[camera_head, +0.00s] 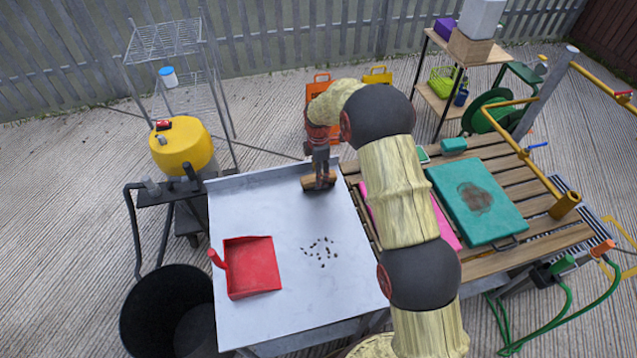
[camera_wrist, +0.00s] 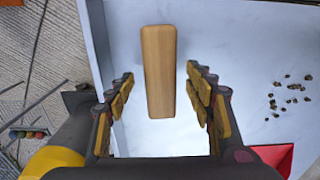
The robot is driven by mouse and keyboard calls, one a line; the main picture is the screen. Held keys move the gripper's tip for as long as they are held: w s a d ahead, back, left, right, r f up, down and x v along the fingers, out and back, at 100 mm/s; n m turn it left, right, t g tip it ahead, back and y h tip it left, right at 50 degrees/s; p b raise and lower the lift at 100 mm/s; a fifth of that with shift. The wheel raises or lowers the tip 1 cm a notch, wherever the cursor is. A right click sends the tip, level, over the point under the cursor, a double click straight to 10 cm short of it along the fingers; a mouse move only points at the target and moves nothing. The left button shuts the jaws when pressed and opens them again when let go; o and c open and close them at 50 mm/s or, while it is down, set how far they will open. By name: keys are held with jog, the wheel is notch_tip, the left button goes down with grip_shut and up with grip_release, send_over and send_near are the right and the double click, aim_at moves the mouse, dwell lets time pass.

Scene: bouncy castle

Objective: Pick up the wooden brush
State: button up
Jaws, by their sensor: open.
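The wooden brush (camera_wrist: 158,70) shows in the wrist view as a plain wooden block, seen from above, lying between my open fingers with gaps on both sides. In the head view the brush (camera_head: 312,184) is on the far part of the pale grey table (camera_head: 235,198), with my gripper (camera_head: 320,176) right above it and partly hiding it. My gripper also shows in the wrist view (camera_wrist: 160,100), open and empty. The brush's underside is hidden.
A red dustpan (camera_head: 252,268) and scattered dark crumbs (camera_head: 321,252) lie on the table nearer the front. A slatted wooden table with a teal board (camera_head: 477,200) adjoins at the right. A yellow drum (camera_head: 182,147) and black bin (camera_head: 165,310) stand left.

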notch_tip(320, 180, down, 2)
jog(key=shift+f, duration=0.1)
jog(key=shift+c, duration=0.4)
jog(key=c, duration=1.1)
